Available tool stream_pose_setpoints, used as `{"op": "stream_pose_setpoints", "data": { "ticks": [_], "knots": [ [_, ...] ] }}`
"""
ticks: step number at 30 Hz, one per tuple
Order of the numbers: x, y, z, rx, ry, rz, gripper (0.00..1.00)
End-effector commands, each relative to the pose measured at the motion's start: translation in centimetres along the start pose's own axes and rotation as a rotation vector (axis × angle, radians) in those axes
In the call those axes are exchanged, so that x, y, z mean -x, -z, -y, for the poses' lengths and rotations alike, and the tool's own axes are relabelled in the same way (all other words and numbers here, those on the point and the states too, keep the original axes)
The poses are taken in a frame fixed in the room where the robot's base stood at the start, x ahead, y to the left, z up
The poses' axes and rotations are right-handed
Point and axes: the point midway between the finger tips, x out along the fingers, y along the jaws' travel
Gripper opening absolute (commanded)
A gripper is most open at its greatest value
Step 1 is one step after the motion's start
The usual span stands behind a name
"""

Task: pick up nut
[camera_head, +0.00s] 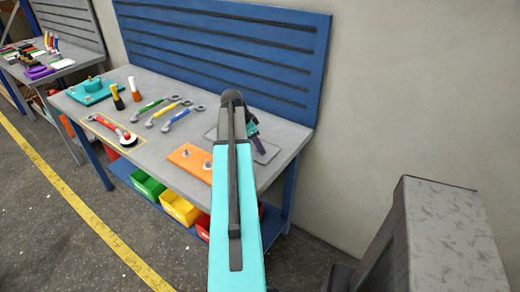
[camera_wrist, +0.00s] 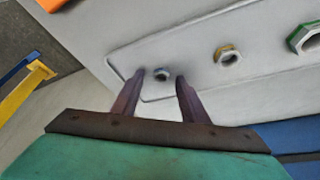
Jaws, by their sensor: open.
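In the wrist view a small nut with a teal mark (camera_wrist: 162,73) lies on a light grey tray (camera_wrist: 190,52). I cannot tell how high the fingers are above the tray. In the head view my arm hides the nuts and most of the tray (camera_head: 268,151).
The grey workbench (camera_head: 150,85) carries an orange plate (camera_head: 190,158), several wrenches (camera_head: 165,112) and a teal fixture (camera_head: 93,88). A blue slotted back panel (camera_head: 220,45) stands behind. Coloured bins (camera_head: 180,207) sit on the shelf below.

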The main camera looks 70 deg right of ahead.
Motion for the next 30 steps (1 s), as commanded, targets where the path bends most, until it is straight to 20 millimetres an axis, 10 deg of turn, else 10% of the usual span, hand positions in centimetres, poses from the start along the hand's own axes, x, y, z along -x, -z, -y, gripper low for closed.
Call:
{"op": "stream_pose_setpoints", "data": {
  "ticks": [6, 13, 30],
  "knots": [
    [0.04, -0.03, 0.01, 0.001, 0.0, 0.0, 0.39],
    [0.05, -0.05, 0.02, 0.001, 0.0, 0.0, 0.0],
    [0.83, 0.26, 0.07, 0.001, 0.001, 0.0, 0.0]
  ]
}}
